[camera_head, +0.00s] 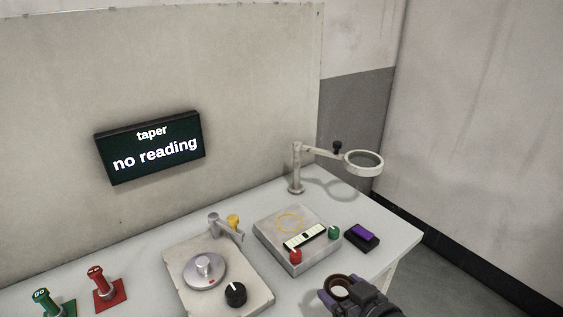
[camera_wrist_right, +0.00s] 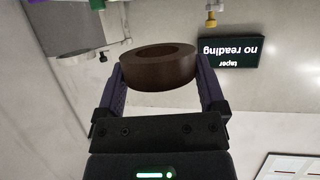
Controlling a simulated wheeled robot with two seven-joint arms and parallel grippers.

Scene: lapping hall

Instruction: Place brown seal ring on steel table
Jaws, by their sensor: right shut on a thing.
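A brown seal ring (camera_wrist_right: 160,77) is held between the two purple fingers of my right gripper (camera_wrist_right: 161,85) in the wrist view. In the head view my right gripper (camera_head: 338,290) is at the bottom right, shut on the ring (camera_head: 341,279), in front of the pale table's right part. The table (camera_head: 395,248) has a light grey top; I cannot tell whether it is the steel table. The ring's height above the top is unclear. My left gripper is not in view.
The table carries a plate with a round disc (camera_head: 205,271) and black knob, a grey box with red and green knobs (camera_head: 290,255), a purple-topped block (camera_head: 362,236), a magnifier arm (camera_head: 363,163) and red (camera_head: 106,288) and green (camera_head: 45,303) stamp-like tools. A wall display (camera_head: 152,147) reads "taper no reading".

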